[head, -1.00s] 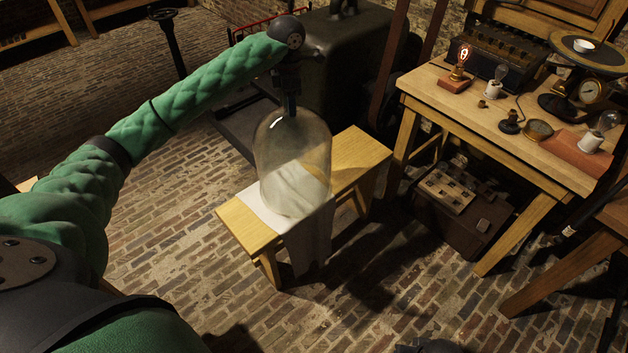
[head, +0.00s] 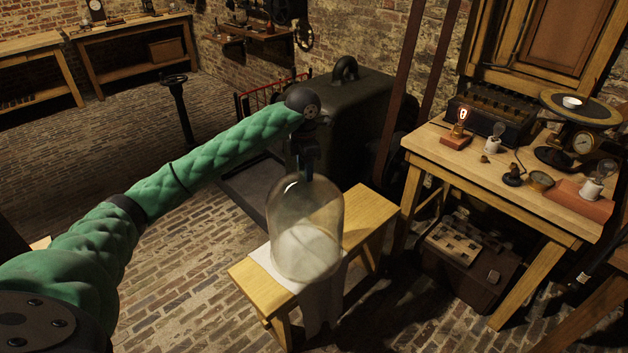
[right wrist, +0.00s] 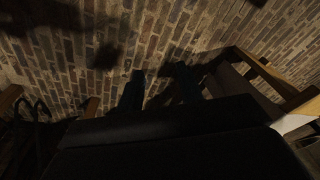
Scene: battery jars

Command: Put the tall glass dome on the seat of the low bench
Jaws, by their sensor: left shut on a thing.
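The tall glass dome (head: 306,225) is upright and see-through over the middle of the low bench (head: 371,218). A white cloth (head: 326,300) is draped across the bench seat and shows through the glass. The dome's lower rim is at or very close to the cloth; I cannot tell if it touches. My left gripper (head: 308,172) is shut on the top of the dome, and its fingertips are hard to make out. My right gripper (right wrist: 160,86) shows only in the right wrist view, dark, with its fingers apart and nothing between them.
A wooden worktable (head: 440,142) with lamps, a scale (head: 578,125) and small parts stands to the right of the bench. A dark chest (head: 462,260) sits under it. A dark green safe-like cabinet (head: 345,130) stands behind the bench. Brick floor is clear at the front left.

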